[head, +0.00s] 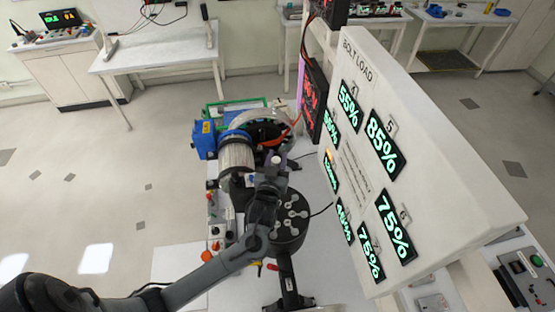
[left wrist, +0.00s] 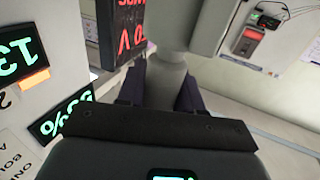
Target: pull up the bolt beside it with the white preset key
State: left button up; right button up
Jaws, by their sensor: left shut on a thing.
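My left gripper (head: 274,166) is beside the round dark flange (head: 303,243), near its upper left side. In the left wrist view its two dark fingers (left wrist: 164,92) are shut on a pale, tapered shaft, which looks like the white preset key (left wrist: 165,78). A small white end of the key (head: 276,160) shows at the gripper in the head view. Several light grey bolts (head: 291,213) sit in a ring on the flange. I cannot tell whether the key touches a bolt, as its working end is hidden. My right gripper is not in view.
A large white BOLT LOAD panel (head: 445,165) with green percentage readouts stands close on the right. A red-lettered display (head: 313,100) is behind it. A motor-like machine with a blue box (head: 205,139) stands beyond my gripper. The floor at left is clear.

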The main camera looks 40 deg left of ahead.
pick_arm(q)
jog(key=shift+r, duration=0.1)
jog(key=shift+p, duration=0.3)
jog(key=shift+f+b, duration=1.55)
jog(key=shift+f, duration=1.1)
jog(key=shift+f+b, duration=0.9)
jog(key=shift+f, duration=0.05)
jog(key=shift+f, duration=0.1)
jog(key=shift+f, duration=0.2)
dwell(0.4)
